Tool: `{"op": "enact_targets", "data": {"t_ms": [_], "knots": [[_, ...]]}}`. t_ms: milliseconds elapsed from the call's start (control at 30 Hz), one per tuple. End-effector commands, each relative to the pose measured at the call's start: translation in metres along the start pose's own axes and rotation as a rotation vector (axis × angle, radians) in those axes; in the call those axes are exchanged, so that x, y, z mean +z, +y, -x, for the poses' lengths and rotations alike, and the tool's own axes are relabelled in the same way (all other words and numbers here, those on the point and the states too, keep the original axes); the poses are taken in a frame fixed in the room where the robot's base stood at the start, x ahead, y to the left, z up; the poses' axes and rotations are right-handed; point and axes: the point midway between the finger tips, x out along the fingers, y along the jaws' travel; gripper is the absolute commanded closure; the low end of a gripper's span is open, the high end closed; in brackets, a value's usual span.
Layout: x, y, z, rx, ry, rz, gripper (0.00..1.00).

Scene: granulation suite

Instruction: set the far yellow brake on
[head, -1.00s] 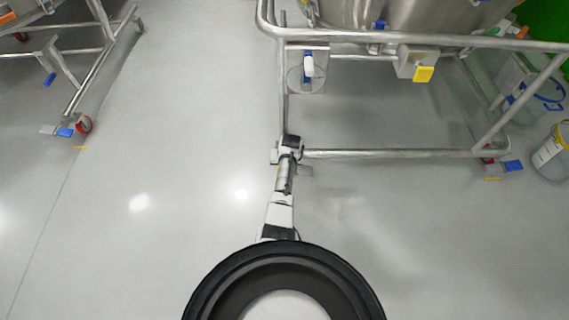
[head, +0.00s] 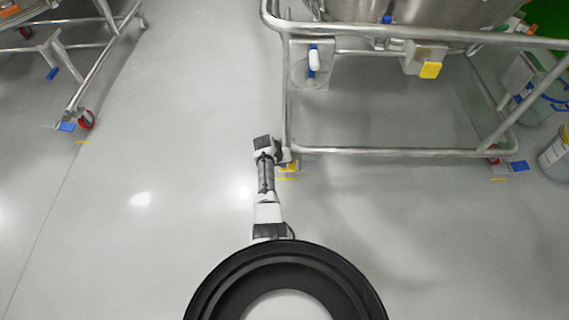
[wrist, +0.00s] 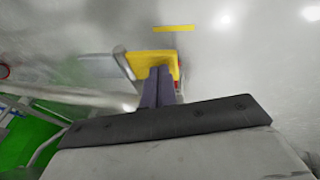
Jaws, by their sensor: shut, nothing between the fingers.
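A yellow brake pedal (head: 289,167) sits low at the near left corner of the steel frame, beside a grey pedal (head: 308,164). In the wrist view the yellow pedal (wrist: 146,62) lies right at the tips of my gripper (wrist: 160,72). The grey pedal (wrist: 104,70) is to its left. My gripper is shut and empty, its two dark fingers together over the yellow pedal. They overlap it in the picture; I cannot tell whether they touch it. In the head view my wrist hides the fingers, and the caster is mostly hidden.
The steel frame (head: 400,153) carries a large vessel (head: 440,12) and a yellow-flapped box (head: 430,70). Its right caster has a blue pedal (head: 519,166). Another frame at left has a red caster (head: 86,119) and blue pedal (head: 67,127). The floor between the frames is clear.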

Motion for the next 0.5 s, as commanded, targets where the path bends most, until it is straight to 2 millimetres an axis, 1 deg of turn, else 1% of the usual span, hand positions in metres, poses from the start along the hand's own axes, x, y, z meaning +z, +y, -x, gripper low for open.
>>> {"op": "enact_targets", "data": {"t_ms": [33, 100, 500], "knots": [[0.0016, -0.0025, -0.0045, -0.002, -0.002, -0.001, 1.00], [0.0021, -0.0047, -0.0062, -0.004, -0.002, -0.002, 1.00], [0.0034, -0.0111, -0.0126, -0.006, -0.001, -0.002, 1.00]]}}
